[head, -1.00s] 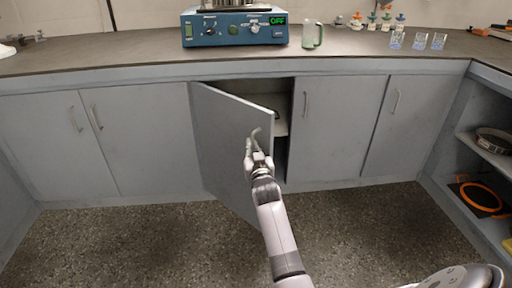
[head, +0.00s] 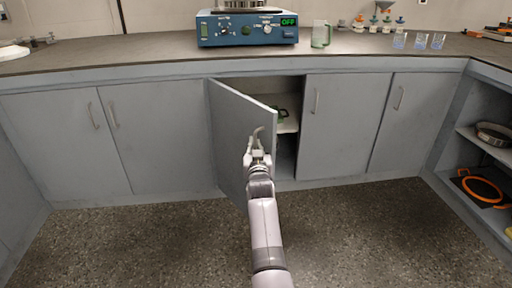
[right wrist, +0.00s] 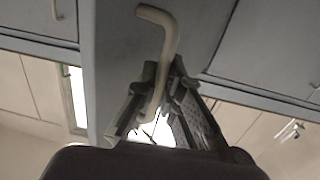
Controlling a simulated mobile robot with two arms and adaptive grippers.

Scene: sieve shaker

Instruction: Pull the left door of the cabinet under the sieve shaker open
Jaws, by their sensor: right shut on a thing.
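The left door (head: 238,130) of the cabinet under the sieve shaker (head: 248,27) stands part-way open, swung out toward me on its left edge in the head view. My right gripper (head: 258,152) is at the door's free edge, shut on the door handle (head: 258,133). In the right wrist view the bent handle (right wrist: 163,45) runs down between the fingers of the right gripper (right wrist: 160,95). The sieve shaker's green display reads OFF. My left gripper is not in view.
Behind the door a cabinet shelf (head: 288,125) shows, with a small green item on it. The neighbouring right door (head: 338,125) is closed. Open shelves (head: 480,145) stand at the far right. The speckled floor (head: 370,240) in front is clear.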

